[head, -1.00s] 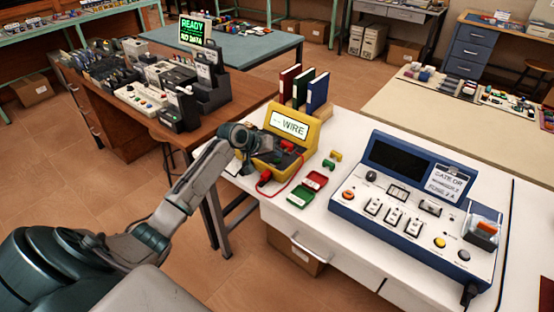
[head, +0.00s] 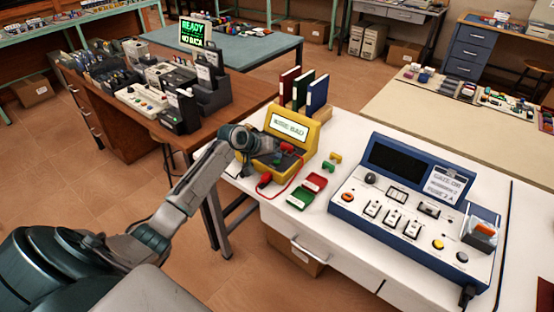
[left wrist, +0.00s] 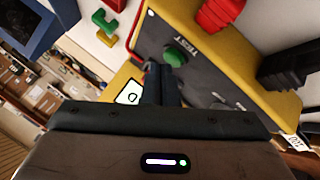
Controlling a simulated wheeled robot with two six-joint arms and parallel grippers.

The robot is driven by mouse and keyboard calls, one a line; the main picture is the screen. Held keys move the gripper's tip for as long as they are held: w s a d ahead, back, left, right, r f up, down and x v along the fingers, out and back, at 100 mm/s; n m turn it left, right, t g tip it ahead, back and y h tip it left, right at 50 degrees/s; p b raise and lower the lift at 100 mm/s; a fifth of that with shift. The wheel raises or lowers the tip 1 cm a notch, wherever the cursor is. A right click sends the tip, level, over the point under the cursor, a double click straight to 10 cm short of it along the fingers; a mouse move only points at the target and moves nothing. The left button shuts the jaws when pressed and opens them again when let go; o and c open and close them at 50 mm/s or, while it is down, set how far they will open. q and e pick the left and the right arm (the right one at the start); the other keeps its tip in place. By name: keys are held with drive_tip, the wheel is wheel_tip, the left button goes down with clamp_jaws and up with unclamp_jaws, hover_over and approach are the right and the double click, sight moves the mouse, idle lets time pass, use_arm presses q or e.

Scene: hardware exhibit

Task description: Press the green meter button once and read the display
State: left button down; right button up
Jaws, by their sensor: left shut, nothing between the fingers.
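The yellow meter (head: 312,136) stands at the left end of the white bench. Its lit display (head: 289,127) seems to read "WIRE BAD", in small blurred letters. In the left wrist view the green button (left wrist: 174,57) sits on the meter's dark panel (left wrist: 205,68), beside the word "TEST". My left gripper (left wrist: 163,76) is shut and empty, its fingertips right at the green button. I cannot tell whether they touch it. In the head view my left gripper (head: 268,154) is in front of the meter, partly hidden by my wrist. My right gripper is not in view.
A red lead (head: 285,184) loops from the meter's front. Red and green trays (head: 302,198) and small green and yellow pieces (head: 333,158) lie to its right. A blue-framed console (head: 412,200) fills the bench's right. Books (head: 316,93) stand behind the meter.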

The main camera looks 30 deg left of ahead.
sight(274, 164)
use_arm(q)
drive_tip(key=shift+r, duration=0.45)
drive_tip(key=shift+p, duration=0.3)
wheel_tip(274, 164, up, 5)
drive_tip(key=p, duration=0.4)
drive_tip(key=shift+p, duration=0.4)
